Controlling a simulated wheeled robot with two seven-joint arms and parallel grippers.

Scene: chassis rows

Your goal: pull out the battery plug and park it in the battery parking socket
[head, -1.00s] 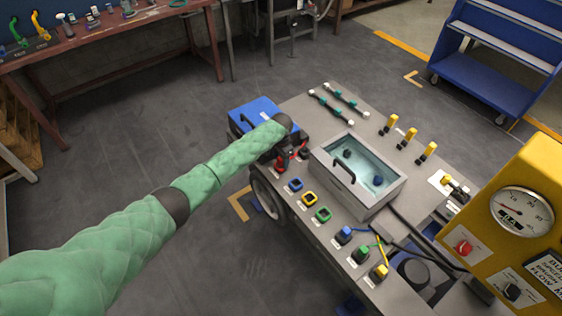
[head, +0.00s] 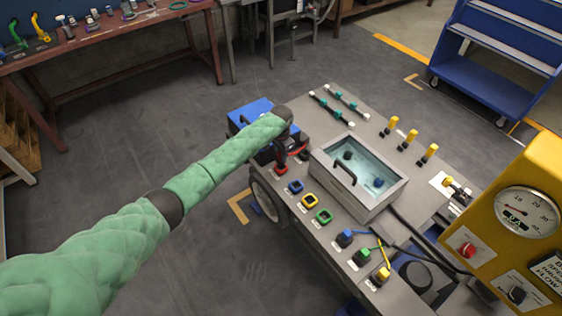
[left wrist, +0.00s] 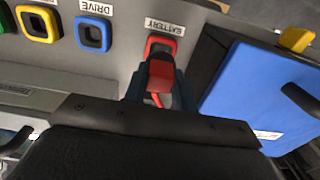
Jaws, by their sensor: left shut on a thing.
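My left gripper (head: 281,157) reaches over the near left corner of the grey cart top. It is shut on the red battery plug (left wrist: 160,77), which shows between its two fingers in the left wrist view. The red-rimmed socket labelled BATTERY (left wrist: 161,43) is just beyond the plug, and its dark opening partly shows. The plug looks clear of that opening, but the gap is hard to judge. In the head view the red socket (head: 280,170) shows just below the fingertips. My right gripper is not in view.
Blue (head: 295,187), yellow (head: 309,200) and green (head: 323,216) open sockets line the cart's near edge. Blue, green and yellow plugs stand further along. A lidded glass-topped box (head: 352,180) stands right of the gripper. The blue battery box (left wrist: 258,95) is close beside it.

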